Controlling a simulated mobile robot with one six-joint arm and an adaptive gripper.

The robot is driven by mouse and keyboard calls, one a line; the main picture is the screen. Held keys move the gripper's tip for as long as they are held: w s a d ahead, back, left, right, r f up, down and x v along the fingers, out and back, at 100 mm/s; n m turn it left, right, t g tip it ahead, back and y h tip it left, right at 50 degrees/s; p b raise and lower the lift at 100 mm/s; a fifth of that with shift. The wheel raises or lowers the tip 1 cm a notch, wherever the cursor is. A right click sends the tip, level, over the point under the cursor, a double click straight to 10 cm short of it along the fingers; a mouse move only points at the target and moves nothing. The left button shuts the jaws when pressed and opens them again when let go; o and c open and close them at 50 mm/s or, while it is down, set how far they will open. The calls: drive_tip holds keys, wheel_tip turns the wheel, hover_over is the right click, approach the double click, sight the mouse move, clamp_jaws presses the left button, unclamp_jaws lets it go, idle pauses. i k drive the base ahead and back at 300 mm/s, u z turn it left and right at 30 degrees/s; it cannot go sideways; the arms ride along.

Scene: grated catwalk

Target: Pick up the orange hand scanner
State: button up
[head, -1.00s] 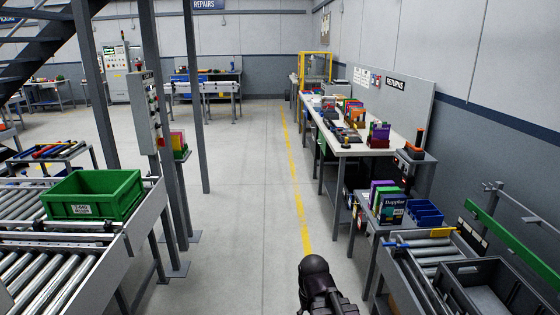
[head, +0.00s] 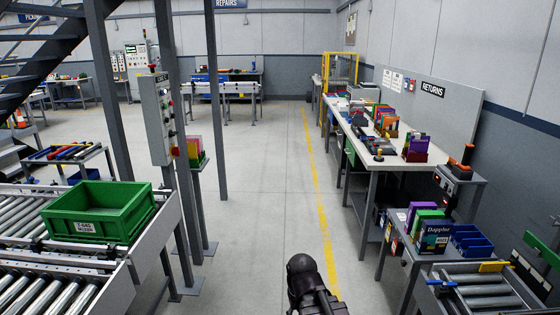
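An orange and black upright device (head: 467,154), which looks like the orange hand scanner, stands on a dark box with small lights on a grey side stand at the right. It is small in the head view, so its exact shape is hard to tell. It is at the near end of the returns bench (head: 384,160). A black part of my own arm shows at the bottom centre, well apart from the device. My gripper's fingers are not in view.
A roller conveyor (head: 485,290) is at the bottom right. A green crate (head: 98,212) sits on the left conveyor, beside grey posts. The floor aisle with a yellow line (head: 318,200) is clear.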

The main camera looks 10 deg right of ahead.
sight(463, 166)
drive_tip(key=z, duration=0.1)
drive_tip(key=i, duration=1.55)
drive_tip(key=z, duration=0.55)
drive_tip(key=i, duration=0.7)
drive_tip(key=z, duration=1.05)
drive_tip(key=i, duration=0.95)
drive_tip(key=z, duration=0.6)
